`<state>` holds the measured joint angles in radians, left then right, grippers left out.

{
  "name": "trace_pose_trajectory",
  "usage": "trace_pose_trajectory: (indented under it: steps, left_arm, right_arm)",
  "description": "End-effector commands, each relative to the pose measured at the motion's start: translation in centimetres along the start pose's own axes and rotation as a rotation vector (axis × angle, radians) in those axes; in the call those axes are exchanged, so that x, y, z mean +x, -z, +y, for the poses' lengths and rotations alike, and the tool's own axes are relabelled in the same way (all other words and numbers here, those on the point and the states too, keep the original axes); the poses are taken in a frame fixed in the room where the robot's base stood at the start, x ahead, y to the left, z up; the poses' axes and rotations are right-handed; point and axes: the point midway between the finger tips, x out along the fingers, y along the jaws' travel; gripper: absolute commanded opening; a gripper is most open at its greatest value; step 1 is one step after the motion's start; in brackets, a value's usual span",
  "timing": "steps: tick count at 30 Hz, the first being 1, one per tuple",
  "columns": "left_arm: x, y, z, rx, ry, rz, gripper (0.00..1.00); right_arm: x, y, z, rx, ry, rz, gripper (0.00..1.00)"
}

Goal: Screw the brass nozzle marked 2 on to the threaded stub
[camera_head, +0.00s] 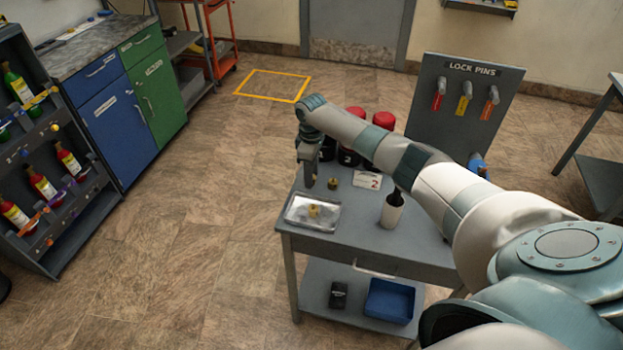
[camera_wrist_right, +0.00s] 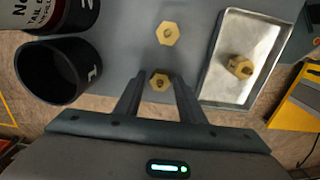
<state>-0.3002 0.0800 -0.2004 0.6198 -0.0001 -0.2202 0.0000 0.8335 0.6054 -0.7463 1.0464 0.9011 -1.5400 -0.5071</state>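My right gripper (camera_head: 308,183) points down over the left part of the grey table. A second brass nozzle (camera_wrist_right: 167,33) stands on the table nearby, also in the head view (camera_head: 333,183). A third brass nozzle (camera_wrist_right: 240,67) sits in the metal tray (camera_wrist_right: 274,36), also in the head view (camera_head: 313,211). I cannot read the nozzles' marks. I cannot make out the threaded stub. My left gripper is out of view.
Red-topped cylinders (camera_head: 383,119) stand at the table's back. A black cup marked 1 (camera_wrist_right: 60,70) is left in the wrist view. A card marked 2 (camera_head: 366,180) and a white cup (camera_head: 391,212) with a dark object stand right. The lock-pin board (camera_head: 462,110) rises behind.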

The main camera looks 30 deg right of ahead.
Motion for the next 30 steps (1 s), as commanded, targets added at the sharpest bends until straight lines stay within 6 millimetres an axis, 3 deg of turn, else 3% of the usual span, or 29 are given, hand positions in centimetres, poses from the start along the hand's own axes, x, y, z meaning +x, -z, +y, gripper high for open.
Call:
trace_pose_trajectory:
  steps: [30]
  left_arm:
    - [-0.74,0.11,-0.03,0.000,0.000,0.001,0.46]
  right_arm:
    - [-0.04,0.03,-0.01,0.000,-0.001,0.001,0.36]
